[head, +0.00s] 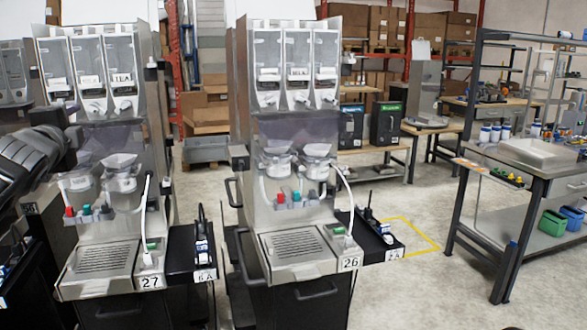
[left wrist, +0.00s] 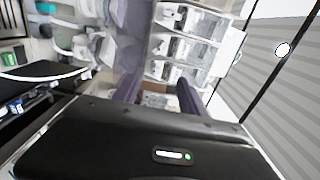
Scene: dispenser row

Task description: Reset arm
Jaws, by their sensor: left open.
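My left gripper (head: 62,128) is raised at the left edge in the head view, in front of the dispenser marked 27 (head: 100,260). In the left wrist view its two dark fingers stand apart with nothing held between them (left wrist: 159,90). Beyond the fingers are clear dispenser bins (left wrist: 185,50), seen tilted. No contact between the fingers and the dispenser can be made out. My right gripper shows in neither view.
A second dispenser, marked 26 (head: 300,252), stands to the right, with a black side shelf (head: 385,240) holding small items. A workbench (head: 540,165) with a white tray (head: 540,152) is at the right. Grey floor lies open between them.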

